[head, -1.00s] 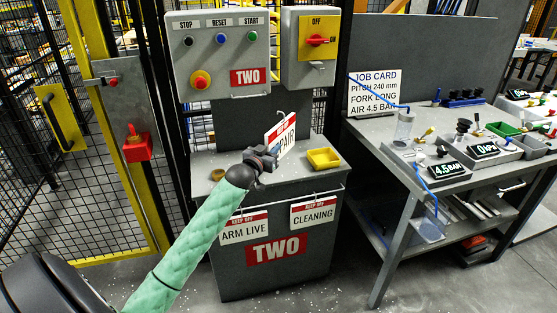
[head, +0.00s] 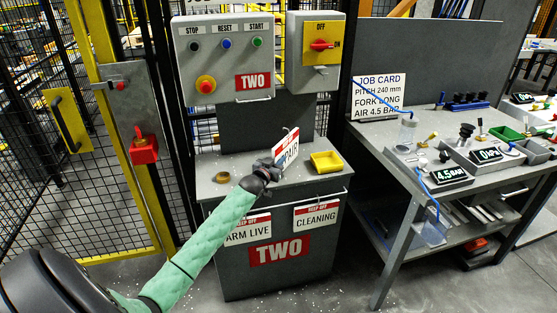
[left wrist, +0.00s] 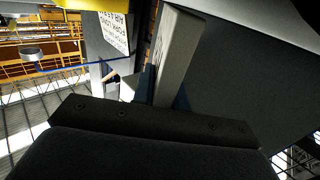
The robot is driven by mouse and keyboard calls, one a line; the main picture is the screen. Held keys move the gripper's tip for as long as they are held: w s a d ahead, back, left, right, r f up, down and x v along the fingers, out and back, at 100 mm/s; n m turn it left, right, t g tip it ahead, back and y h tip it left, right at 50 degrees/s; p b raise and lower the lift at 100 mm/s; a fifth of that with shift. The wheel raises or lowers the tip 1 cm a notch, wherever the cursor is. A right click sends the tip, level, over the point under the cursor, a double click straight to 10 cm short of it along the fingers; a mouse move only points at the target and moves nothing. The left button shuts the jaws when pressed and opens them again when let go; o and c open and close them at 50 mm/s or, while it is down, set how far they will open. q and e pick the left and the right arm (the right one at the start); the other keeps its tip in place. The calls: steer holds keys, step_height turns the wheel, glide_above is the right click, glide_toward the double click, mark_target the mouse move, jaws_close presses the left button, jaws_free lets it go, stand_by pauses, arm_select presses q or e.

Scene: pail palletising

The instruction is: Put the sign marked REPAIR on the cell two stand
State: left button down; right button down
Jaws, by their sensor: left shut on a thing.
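The REPAIR sign (head: 287,150), white with a red top band and partly hidden lettering, is held tilted above the top of the cell two stand. My left gripper (head: 265,171) is shut on its lower left part. In the left wrist view a pale plate edge (left wrist: 178,60), likely the sign, rises from behind the dark gripper body. The cell two stand (head: 277,248) is a grey cabinet with a red TWO label. An ARM LIVE sign (head: 246,231) and a CLEANING sign (head: 316,214) hang on its front. My right gripper is not in view.
A yellow tray (head: 326,162) and a small brown round dish (head: 222,177) sit on the stand top. The control box (head: 224,60) and switch box (head: 318,50) are above it. A workbench with a job card (head: 378,96) stands at right; a mesh fence is at left.

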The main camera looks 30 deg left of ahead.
arm_select(q)
steer(key=shift+f, duration=0.2)
steer(key=c, duration=1.4)
jaws_free()
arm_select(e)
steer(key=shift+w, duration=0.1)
arm_select(q)
steer(key=shift+s+r, duration=0.1)
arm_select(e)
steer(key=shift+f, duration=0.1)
